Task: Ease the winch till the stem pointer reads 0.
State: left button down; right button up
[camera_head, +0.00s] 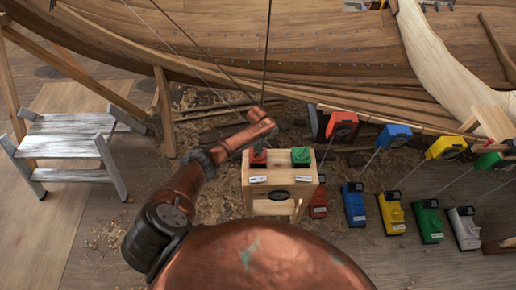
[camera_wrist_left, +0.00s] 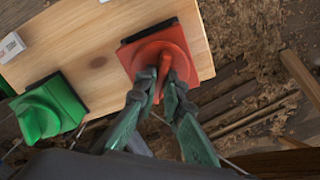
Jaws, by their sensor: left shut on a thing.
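A wooden stand (camera_head: 283,206) carries a red knob (camera_head: 258,159) on its left and a green knob (camera_head: 301,158) on its right. In the left wrist view my left gripper (camera_wrist_left: 161,84) is shut on the raised grip of the red knob (camera_wrist_left: 158,50), and the green knob (camera_wrist_left: 45,108) is free beside it. In the head view my left arm reaches over the stand and hides part of the red knob. A pale board (camera_head: 489,121) with a small red piece stands by the curved light timber at the right; no reading is legible. My right gripper is not in view.
The planked hull (camera_head: 250,38) spans the back. Coloured blocks, including blue (camera_head: 354,205) and yellow (camera_head: 391,214), stand on the floor right of the stand, with thin lines rising to coloured units on the hull. A whitish step stool (camera_head: 65,150) stands left.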

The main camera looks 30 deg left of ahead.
pick_arm(q)
jog(key=shift+n, duration=0.3)
jog(key=c, duration=2)
grip_release()
jog(key=shift+c, duration=0.2)
notch_tip(320, 180, up, 12)
